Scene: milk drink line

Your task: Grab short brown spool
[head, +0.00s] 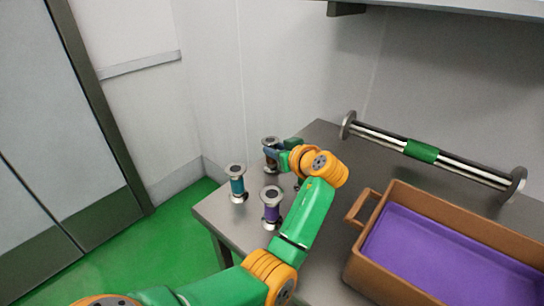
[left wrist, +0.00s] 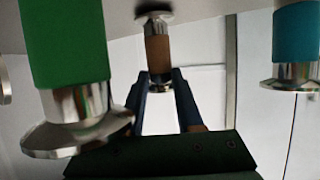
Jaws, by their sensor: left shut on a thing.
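The short brown spool (left wrist: 157,50) is in the left wrist view, between the two dark fingers of my left gripper (left wrist: 160,82). The fingers are shut on it near one of its metal flanges. In the head view my left gripper (head: 277,155) reaches the brown spool (head: 270,162) at the far left part of the grey table. The fingers hide part of the spool there. My right gripper is not in view.
A teal spool (head: 237,185) and a purple spool (head: 271,207) stand nearby on the table (head: 222,215). A green spool (left wrist: 65,45) is close in the left wrist view. A brown crate (head: 372,272) with a purple bottom and a green-banded roller (head: 422,152) are at right.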

